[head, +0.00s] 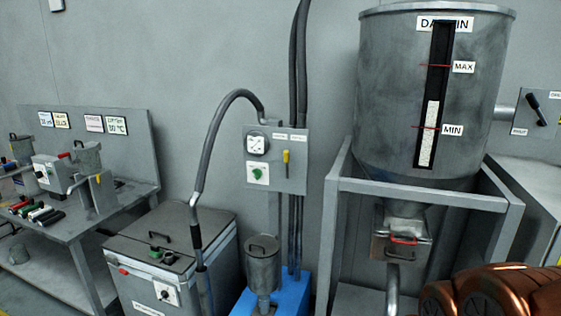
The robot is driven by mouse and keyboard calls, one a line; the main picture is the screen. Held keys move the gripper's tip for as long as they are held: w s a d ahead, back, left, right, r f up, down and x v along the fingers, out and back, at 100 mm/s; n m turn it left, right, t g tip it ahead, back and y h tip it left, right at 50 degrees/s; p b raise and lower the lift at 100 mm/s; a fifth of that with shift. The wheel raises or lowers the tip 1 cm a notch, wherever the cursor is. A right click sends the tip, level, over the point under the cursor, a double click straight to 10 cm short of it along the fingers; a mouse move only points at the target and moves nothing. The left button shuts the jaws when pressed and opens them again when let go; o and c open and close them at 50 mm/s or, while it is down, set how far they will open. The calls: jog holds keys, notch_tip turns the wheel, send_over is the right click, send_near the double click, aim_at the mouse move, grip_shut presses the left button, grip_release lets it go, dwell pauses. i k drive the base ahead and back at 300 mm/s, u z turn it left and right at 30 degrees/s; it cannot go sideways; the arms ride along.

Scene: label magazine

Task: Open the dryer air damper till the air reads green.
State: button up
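A grey wall panel (297,180) in the middle of the head view carries a white dial (257,144) and, below it, a white plate with a round green part (257,174). A small yellow lever (286,157) hangs down on the panel, right of the dial, under small labels too small to read. I cannot tell for certain whether this lever is the dryer air damper or whether the green part is the air reading. My gripper is not in view.
A tall grey bin (390,110) with MAX and MIN marks stands in a frame at the right. A lidded grey cabinet (172,255) with a hose and a blue base (293,292) stand below the panel. A cluttered bench (55,232) is left.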

aim_at(534, 103)
jog(key=u, duration=0.15)
jog(key=k, duration=0.2)
jog(key=z, duration=1.3)
